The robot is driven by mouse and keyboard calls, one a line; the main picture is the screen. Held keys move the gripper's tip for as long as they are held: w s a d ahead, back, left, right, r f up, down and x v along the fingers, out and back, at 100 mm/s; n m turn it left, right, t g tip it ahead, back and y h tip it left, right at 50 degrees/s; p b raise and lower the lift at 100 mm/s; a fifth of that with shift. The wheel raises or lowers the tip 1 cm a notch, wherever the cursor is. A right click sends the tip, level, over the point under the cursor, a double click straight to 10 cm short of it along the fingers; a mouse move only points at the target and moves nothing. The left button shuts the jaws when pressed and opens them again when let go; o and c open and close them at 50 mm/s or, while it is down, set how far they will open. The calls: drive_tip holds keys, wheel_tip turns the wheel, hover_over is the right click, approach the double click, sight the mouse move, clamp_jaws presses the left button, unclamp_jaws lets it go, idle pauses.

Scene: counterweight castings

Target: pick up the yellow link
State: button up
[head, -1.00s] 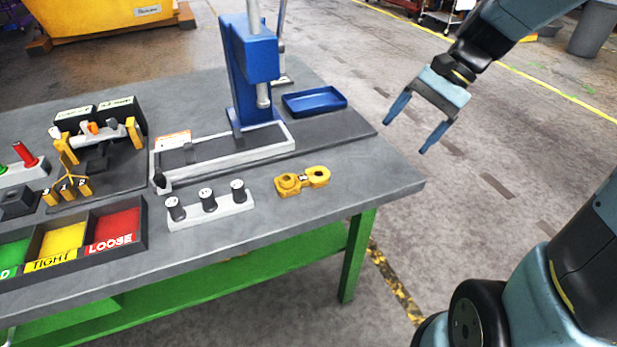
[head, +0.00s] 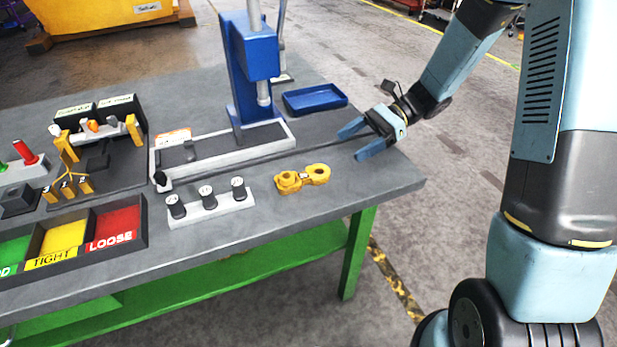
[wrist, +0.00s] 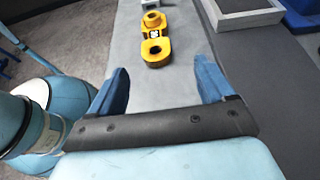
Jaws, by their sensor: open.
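The yellow link (head: 302,179) lies on the grey bench top near its front right corner, right of the white block with black pegs. It has a ring at one end and a raised boss at the other. In the wrist view the yellow link (wrist: 155,40) lies beyond the fingertips, roughly between their lines, with its ring end nearer. My gripper (head: 349,143) is open and empty over the right part of the bench, right of and behind the link, its fingers pointing left. The wrist view shows both blue fingers of my gripper (wrist: 160,75) spread apart.
A blue press (head: 250,70) stands behind on a pale frame, with a blue tray (head: 315,100) beside it. The white peg block (head: 211,207) is left of the link. Coloured bins (head: 75,243) lie at front left. Bench top around the link is clear.

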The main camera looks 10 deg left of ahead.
sight(313, 172)
drive_tip(key=x, duration=0.7)
drive_tip(key=shift+s+a, duration=0.1)
drive_tip(key=shift+s, duration=0.05)
drive_tip(key=x, duration=0.4)
drive_tip(key=shift+s, duration=0.35)
drive_tip(key=shift+s+a+f, duration=0.25)
drive_tip(key=shift+a+f, duration=0.05)
drive_tip(key=shift+a, duration=0.05)
drive_tip(key=c, duration=1.5)
drive_tip(key=shift+r, duration=0.1)
